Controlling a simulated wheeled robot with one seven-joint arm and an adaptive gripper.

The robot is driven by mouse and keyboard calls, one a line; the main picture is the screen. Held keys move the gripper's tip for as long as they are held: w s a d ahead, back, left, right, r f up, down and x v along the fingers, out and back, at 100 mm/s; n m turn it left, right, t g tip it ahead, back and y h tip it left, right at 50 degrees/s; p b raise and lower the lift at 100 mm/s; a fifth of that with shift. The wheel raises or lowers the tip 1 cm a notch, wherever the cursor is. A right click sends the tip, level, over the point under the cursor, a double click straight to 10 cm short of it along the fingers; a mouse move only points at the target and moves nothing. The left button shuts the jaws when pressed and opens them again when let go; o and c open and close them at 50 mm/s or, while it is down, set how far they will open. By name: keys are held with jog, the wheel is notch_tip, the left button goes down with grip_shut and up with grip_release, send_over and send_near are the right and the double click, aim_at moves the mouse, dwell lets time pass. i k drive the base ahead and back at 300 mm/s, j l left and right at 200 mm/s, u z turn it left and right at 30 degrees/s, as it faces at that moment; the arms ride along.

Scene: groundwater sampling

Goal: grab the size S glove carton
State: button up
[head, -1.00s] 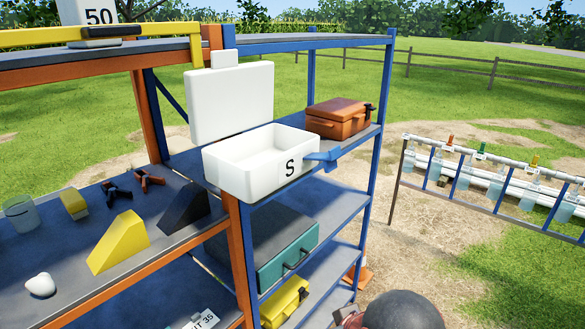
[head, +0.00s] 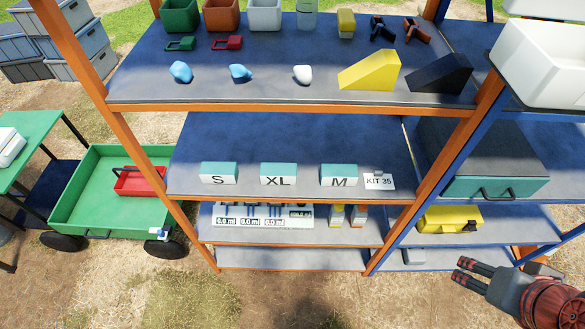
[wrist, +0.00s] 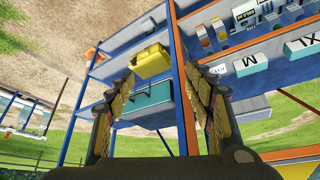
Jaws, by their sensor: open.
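The size S glove carton (head: 219,174) is a small teal-topped box with a white front marked S. It stands at the left of the orange rack's middle shelf (head: 290,135) in the head view. Cartons marked XL (head: 278,174) and M (head: 339,175) stand to its right. My gripper (head: 470,272) is at the lower right of the head view, in front of the blue rack and far from the S carton. In the wrist view its fingers (wrist: 168,105) are spread with nothing between them. The M carton (wrist: 240,64) and part of XL show there; the S carton does not.
A KIT 35 card (head: 379,181) stands right of M. The orange post (head: 440,150) separates this rack from the blue one, which holds a teal case (head: 495,187) and yellow case (head: 449,218). A green cart (head: 90,200) stands left. Shelf space before the cartons is narrow.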

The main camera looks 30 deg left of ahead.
aim_at(210, 173)
jog(key=u, duration=1.65)
